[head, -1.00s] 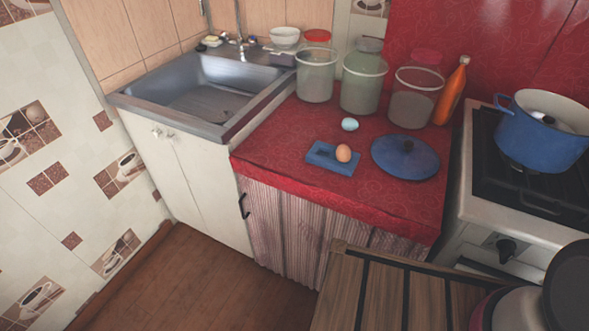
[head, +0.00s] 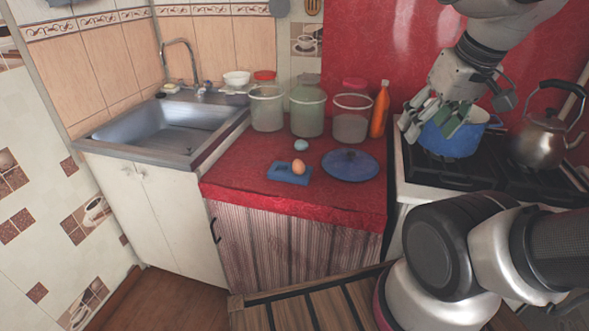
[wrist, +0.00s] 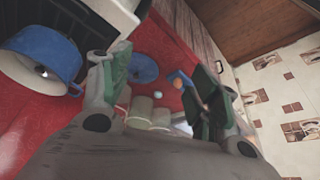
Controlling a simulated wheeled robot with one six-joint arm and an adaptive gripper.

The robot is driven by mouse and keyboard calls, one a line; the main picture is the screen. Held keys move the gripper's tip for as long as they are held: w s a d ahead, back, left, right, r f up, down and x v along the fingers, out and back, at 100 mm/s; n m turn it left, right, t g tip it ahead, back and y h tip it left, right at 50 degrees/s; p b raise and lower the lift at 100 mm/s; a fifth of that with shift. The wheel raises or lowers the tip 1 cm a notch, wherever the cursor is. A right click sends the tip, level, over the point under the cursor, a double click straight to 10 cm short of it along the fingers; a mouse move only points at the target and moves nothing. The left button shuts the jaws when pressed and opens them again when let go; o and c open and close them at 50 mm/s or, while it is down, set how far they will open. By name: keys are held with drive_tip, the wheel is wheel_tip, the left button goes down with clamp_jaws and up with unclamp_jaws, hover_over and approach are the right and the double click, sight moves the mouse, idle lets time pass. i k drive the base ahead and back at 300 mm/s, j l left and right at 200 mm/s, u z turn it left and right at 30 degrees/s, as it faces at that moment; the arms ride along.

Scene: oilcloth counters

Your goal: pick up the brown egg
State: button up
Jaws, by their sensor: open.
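The brown egg (head: 298,166) rests on or against a small blue board-like thing (head: 290,174) on the red oilcloth counter (head: 240,180). It also shows, small, in the wrist view (wrist: 177,82), near the inner side of the right finger. A pale blue egg (head: 301,145) lies just behind it, apart from it; it shows too in the wrist view (wrist: 157,93).
A blue lid (head: 350,165) lies right of the egg. Jars (head: 307,110) and an orange bottle (head: 380,110) stand behind. The blue pot (head: 462,138) and a kettle (head: 543,135) stand on the stove. The sink (head: 165,125) is at left. The counter's front left is clear.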

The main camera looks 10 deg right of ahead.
sight(298, 167)
drive_tip(key=i+l+z, duration=0.1)
drive_tip(key=z, duration=0.25)
drive_tip(key=i+l+z, duration=0.15)
drive_tip(key=z, duration=0.15)
drive_tip(key=i+l+z, duration=0.1)
drive_tip(key=z, duration=0.25)
drive_tip(key=l, duration=0.1)
